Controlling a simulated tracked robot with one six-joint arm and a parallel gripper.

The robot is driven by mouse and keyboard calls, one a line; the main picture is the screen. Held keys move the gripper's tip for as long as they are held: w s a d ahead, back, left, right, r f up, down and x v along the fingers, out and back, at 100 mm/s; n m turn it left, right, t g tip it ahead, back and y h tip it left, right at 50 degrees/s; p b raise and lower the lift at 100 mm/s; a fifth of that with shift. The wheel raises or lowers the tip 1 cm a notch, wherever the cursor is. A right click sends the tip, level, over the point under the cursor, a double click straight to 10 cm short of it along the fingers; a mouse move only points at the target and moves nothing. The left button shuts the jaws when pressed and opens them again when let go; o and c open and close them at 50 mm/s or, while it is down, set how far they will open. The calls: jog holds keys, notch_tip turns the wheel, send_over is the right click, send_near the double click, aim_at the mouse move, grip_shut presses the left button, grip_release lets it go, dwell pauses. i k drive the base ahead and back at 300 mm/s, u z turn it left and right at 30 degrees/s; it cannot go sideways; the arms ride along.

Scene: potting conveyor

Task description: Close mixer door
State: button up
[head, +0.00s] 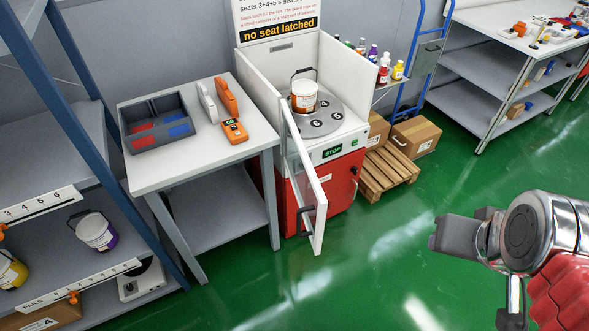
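The mixer (338,178) is a white and red cabinet with a sign reading "no seat latched". Its door (311,196), a white-framed panel with a dark handle (306,211), stands open, swung outward toward the front. A white bucket with an orange label (304,96) stands on the round grey turntable (330,112) inside, its handle raised. My gripper (452,232) is at the lower right, over the green floor, well to the right of the door and apart from it. Its fingers are seen from the side, so their opening is unclear.
A white table (168,173) with a grey bin (158,122) and orange devices stands left of the mixer. A wooden pallet (382,177) with cardboard boxes and a blue trolley (423,50) are at its right. Green floor between door and gripper is clear.

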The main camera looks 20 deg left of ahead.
aim_at(296, 157)
jog(key=u, duration=1)
jog(key=i, duration=1)
jog(key=z, duration=0.45)
jog(key=k, duration=0.9)
jog(key=u, duration=0.1)
